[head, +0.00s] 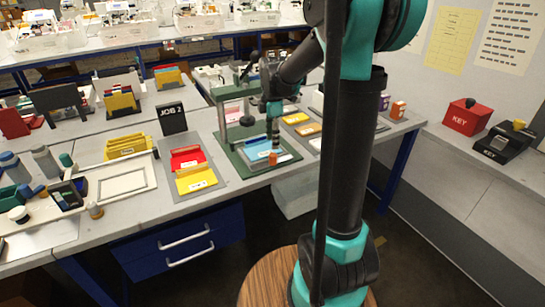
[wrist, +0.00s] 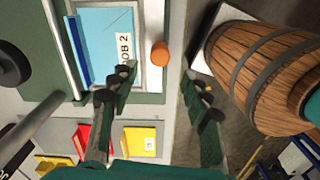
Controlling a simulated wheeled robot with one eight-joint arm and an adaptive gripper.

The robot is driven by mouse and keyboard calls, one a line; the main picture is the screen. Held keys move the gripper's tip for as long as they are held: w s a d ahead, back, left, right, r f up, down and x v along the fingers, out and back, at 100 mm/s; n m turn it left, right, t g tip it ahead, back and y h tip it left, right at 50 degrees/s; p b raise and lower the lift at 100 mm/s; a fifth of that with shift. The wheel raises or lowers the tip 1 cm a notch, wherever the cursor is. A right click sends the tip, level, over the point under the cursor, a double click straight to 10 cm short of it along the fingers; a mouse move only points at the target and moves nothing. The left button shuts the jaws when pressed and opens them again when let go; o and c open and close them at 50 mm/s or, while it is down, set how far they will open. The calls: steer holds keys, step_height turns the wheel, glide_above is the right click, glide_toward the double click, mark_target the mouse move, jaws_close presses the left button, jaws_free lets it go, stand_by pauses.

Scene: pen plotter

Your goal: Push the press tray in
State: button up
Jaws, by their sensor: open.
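The press (head: 246,137) stands on a green base on the bench in the head view. Its tray (wrist: 141,30) is a grey-rimmed plate holding a blue sheet (wrist: 105,40) labelled JOB 2, and it shows at the front of the base. An orange knob (wrist: 160,53) sits on the tray's front side; the head view shows it too (head: 278,157). My gripper (wrist: 160,75) is open and empty. In the wrist view its left finger overlaps the tray's near corner, its right finger lies over the floor, and the knob appears between them. I cannot tell whether they touch.
Red and yellow folders (head: 187,158) lie on a grey mat left of the press. A JOB 2 sign (head: 172,119) stands behind them.

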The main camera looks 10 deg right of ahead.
mark_target(272, 154)
step_height(272, 154, down, 8)
steer(key=shift+f, duration=0.15)
steer(key=shift+c, duration=0.4)
jaws_close()
